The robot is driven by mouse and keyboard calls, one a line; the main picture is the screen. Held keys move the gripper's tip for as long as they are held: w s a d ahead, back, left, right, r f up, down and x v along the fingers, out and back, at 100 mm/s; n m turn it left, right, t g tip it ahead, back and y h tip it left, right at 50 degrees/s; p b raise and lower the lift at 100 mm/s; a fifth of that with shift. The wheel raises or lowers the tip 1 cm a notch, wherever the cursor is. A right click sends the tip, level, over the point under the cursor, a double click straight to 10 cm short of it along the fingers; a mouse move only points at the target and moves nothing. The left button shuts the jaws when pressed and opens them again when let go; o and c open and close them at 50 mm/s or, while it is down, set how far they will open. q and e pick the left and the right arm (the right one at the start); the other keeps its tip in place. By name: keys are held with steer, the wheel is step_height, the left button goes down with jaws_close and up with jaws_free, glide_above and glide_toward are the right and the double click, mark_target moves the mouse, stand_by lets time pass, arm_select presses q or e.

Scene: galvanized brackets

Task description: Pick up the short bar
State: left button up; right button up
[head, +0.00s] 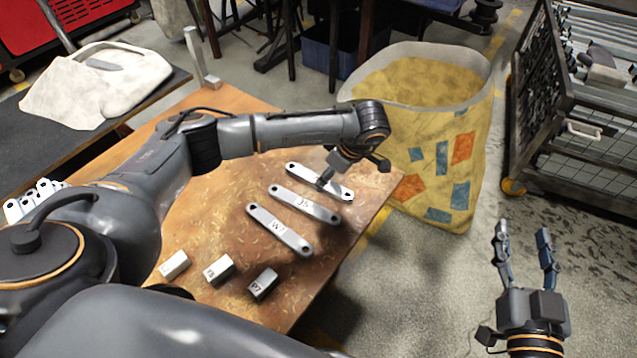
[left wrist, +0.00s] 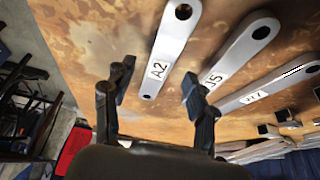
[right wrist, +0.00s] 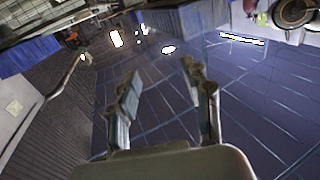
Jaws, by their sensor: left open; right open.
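Three flat grey bars with end holes lie side by side on the brown table (head: 225,105): A2 (head: 341,191), J5 (head: 304,204) and W7 (head: 280,230). A2 is farthest back and looks the shortest. In the left wrist view, A2 (left wrist: 166,52) lies between the fingers, with J5 (left wrist: 236,56) and W7 (left wrist: 275,90) to the right. My left gripper (head: 326,177) is open over A2 and hides part of it; I cannot tell whether it touches. My right gripper (head: 522,232) is open and empty, over the floor right of the table.
Several small grey blocks, such as P7 (head: 262,284), sit near the table's front. A yellow patterned sack (head: 445,150) stands beyond the table's right edge. A dark wire cage cart (head: 545,105) is at the right. A black bench (head: 20,150) holds a pale cloth (head: 95,85).

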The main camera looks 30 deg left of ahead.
arm_select(q)
steer(key=shift+x, duration=1.25)
jaws_close()
arm_select(e)
steer(key=r+t, duration=0.1)
steer(key=r+t+y, duration=0.1)
steer(key=r, duration=0.1)
steer(key=shift+s+a+r, duration=0.1)
steer(key=shift+a+r, duration=0.1)
arm_select(q)
steer(key=shift+r, duration=0.1)
